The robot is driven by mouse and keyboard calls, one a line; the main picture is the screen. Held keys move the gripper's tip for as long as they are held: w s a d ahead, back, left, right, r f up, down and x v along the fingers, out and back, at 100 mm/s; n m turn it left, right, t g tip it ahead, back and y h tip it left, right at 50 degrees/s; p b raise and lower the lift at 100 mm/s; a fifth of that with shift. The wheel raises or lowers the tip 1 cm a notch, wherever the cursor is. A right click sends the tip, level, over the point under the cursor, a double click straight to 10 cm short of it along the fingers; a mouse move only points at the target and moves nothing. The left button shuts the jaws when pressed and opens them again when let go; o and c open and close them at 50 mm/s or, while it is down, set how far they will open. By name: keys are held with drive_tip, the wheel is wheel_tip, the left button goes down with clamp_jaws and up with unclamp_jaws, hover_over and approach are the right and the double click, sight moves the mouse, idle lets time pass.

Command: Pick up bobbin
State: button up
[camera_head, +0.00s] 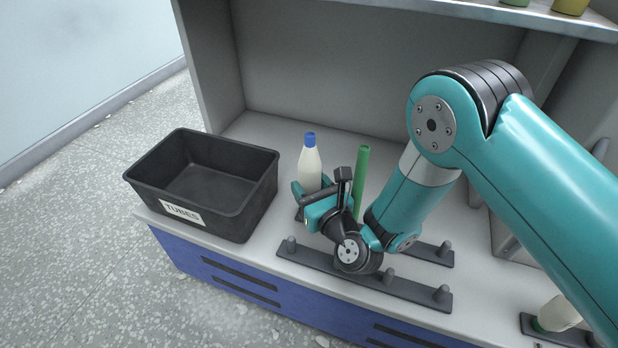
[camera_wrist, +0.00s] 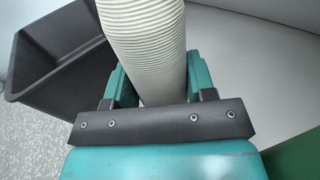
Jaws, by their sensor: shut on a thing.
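A white bobbin with a blue top (camera_head: 310,163) stands upright at the back left of the dark peg racks. In the wrist view its ribbed white yarn body (camera_wrist: 146,45) rises between the two jaws. My gripper (camera_head: 311,188) is shut on the bobbin, with one finger on each side; its jaws also show in the wrist view (camera_wrist: 158,82). The bobbin's lower end is hidden behind my gripper, so I cannot tell whether it still sits on a peg.
A black bin (camera_head: 263,182) labelled TUBES stands to the left. A bare green tube (camera_head: 361,176) stands just right of the bobbin. The front peg rack (camera_head: 318,266) has several bare pegs. Another white bobbin (camera_head: 559,313) is at the lower right. A shelf (camera_head: 545,18) hangs above.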

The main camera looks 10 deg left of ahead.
wheel_tip(320, 180, up, 20)
drive_tip(key=p, duration=1.7)
hover_over(310, 136)
